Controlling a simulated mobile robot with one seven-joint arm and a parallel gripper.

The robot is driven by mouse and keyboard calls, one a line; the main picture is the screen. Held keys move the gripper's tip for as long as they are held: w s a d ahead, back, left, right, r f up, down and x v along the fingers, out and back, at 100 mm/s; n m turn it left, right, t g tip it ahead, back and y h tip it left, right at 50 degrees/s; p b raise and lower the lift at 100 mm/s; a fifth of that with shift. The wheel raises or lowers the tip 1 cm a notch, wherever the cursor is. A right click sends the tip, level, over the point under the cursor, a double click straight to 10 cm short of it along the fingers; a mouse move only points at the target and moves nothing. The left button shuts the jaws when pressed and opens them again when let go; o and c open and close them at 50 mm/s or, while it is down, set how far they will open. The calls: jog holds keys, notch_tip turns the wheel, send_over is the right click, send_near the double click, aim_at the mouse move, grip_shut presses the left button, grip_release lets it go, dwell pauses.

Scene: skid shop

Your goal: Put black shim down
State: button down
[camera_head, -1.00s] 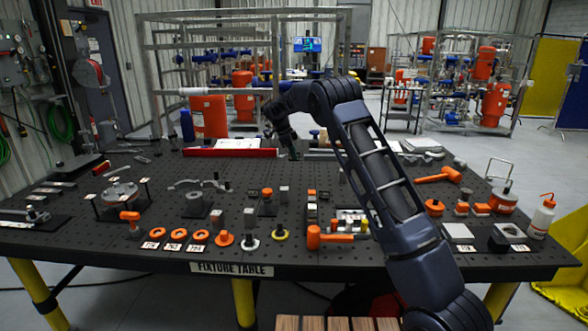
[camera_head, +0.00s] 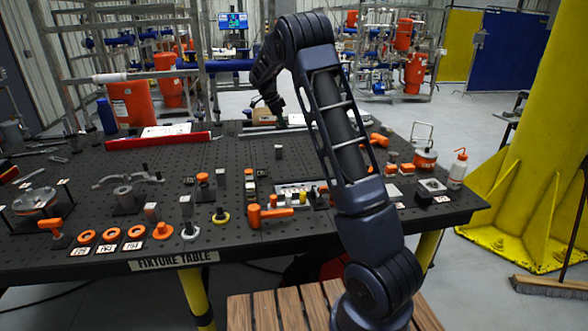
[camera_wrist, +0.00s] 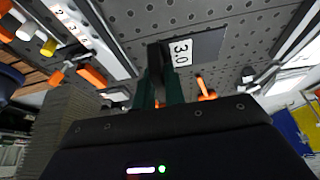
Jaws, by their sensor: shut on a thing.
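My gripper (camera_head: 279,114) is over the far part of the black fixture table (camera_head: 235,170), beyond my arm and small in the head view. In the wrist view, my gripper's green fingers (camera_wrist: 165,82) are shut on a thin dark piece, the black shim (camera_wrist: 154,58). A dark grey plate with a white "3.0" label (camera_wrist: 181,52) shows just beside the fingertips. I cannot tell whether this plate is part of the held shim or lies on the table. The shim is too small to make out in the head view.
A red bar (camera_head: 158,141) lies left of my gripper. Orange rings (camera_head: 110,235), an orange-handled tool (camera_head: 268,213) and small blocks stand along the near side. A white bottle (camera_head: 458,170) is at the right edge. A yellow column (camera_head: 535,130) stands beyond it.

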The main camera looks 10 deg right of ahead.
jog(key=s+d, duration=0.2)
jog(key=d, duration=0.4)
notch_tip(320, 180, down, 20)
jog(key=shift+f, duration=0.1)
jog(key=shift+f, duration=0.1)
dwell(0.3)
jog(key=c, duration=1.5)
grip_release()
